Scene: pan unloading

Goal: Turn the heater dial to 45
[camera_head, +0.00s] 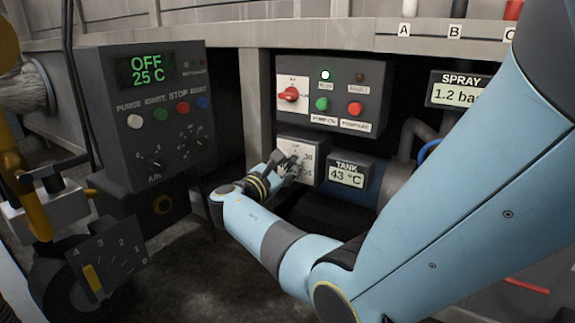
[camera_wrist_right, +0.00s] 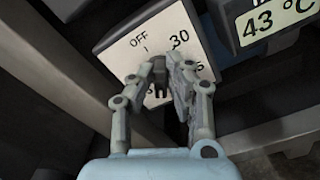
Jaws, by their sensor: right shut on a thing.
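The heater dial's white plate (camera_head: 316,168) sits on the front below the red-knob panel. OFF and 30 read clearly on it, and another number lower right is partly hidden. In the right wrist view the plate (camera_wrist_right: 120,58) is tilted, and a dark knob (camera_wrist_right: 158,76) shows between my fingers. My right gripper (camera_head: 284,166) is at the plate, its fingers (camera_wrist_right: 165,78) shut on the knob. They hide most of the knob, and I cannot tell its exact setting. A TANK display (camera_head: 347,174) right of it reads 43 °C. My left gripper is not in view.
A panel (camera_head: 340,75) with a red knob and buttons is above the dial. A SPRAY display (camera_head: 458,88) is at the right. A dark control box (camera_head: 120,95) reading OFF 25 C stands left. Pipes (camera_head: 410,140) run right of the TANK display.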

